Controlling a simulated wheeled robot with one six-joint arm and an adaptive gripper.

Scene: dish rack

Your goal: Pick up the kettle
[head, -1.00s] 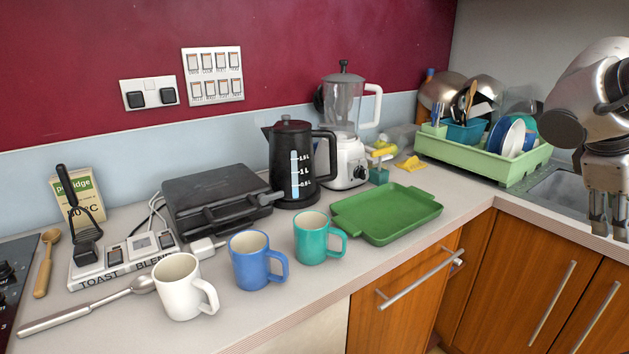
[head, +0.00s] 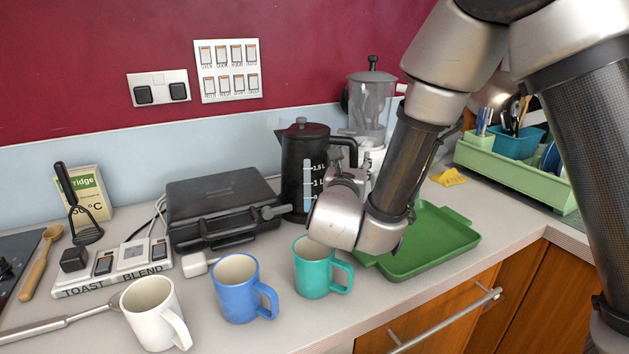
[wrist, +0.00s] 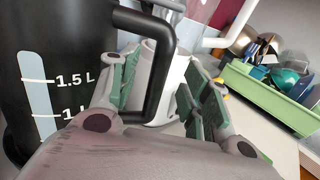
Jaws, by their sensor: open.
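The black kettle (head: 303,155) stands upright on the counter, with water-level marks on its side and its handle (head: 350,146) to the right. In the wrist view the kettle body (wrist: 60,40) fills the left, and its handle (wrist: 161,75) rises between my fingers. My gripper (wrist: 165,90) is open, with one green-padded finger on the kettle side of the grip and the other on the outer side. I see a gap between handle and right finger; contact on the left cannot be told. In the head view my gripper (head: 347,178) partly hides the handle's lower part.
The teal mug (head: 313,270) stands close below my wrist, with a blue mug (head: 238,285) and white mug (head: 150,310) to its left. A black grill (head: 215,205) is left of the kettle, a blender (head: 372,105) behind, a green tray (head: 440,240) right.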

